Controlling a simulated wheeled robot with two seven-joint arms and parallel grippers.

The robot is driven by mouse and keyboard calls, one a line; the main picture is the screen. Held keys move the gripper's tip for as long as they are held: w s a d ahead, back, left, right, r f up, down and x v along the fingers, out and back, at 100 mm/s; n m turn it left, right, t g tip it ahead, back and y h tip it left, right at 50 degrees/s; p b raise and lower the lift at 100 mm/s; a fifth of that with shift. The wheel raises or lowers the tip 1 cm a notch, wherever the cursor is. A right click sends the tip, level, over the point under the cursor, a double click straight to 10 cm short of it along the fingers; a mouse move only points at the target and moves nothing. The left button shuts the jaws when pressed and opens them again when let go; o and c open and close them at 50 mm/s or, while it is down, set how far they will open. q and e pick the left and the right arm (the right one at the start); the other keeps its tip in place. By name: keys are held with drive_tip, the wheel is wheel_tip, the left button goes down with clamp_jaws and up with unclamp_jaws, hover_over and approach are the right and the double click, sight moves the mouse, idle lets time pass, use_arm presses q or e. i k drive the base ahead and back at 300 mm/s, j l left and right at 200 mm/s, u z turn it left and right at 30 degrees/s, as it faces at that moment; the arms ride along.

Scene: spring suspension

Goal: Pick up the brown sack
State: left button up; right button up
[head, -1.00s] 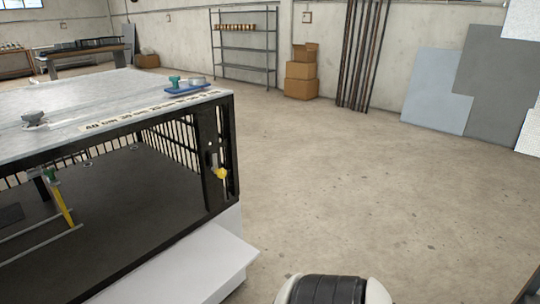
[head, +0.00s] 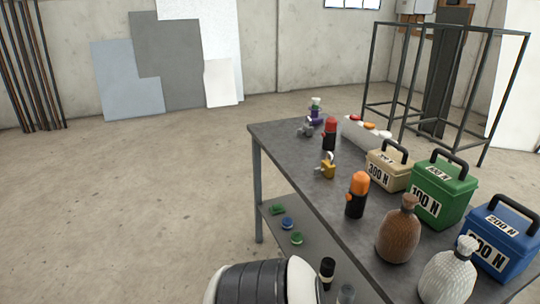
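The brown sack (head: 398,235) stands upright on the dark grey table (head: 285,142) at the right of the head view. It is rounded and textured, with a narrow tied neck at the top. Neither of my grippers shows. Only a black and white part of my own body is at the bottom edge.
A lower shelf (head: 268,216) holds small items. Open floor (head: 130,210) lies to the left.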

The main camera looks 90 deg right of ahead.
sight(397, 237)
drive_tip(key=k+z, duration=0.1)
drive_tip(key=z, duration=3.8)
drive_tip(key=j+z, duration=0.25)
drive_tip(key=z, duration=0.15)
drive_tip(key=k+j+z, duration=0.1)
drive_tip(key=z, duration=0.35)
drive_tip(key=k+j+z, duration=0.1)
drive_tip(key=j+z, duration=0.15)
drive_tip(key=z, duration=0.15)
drive_tip(key=k+j+z, duration=0.15)
drive_tip(key=z, duration=0.3)
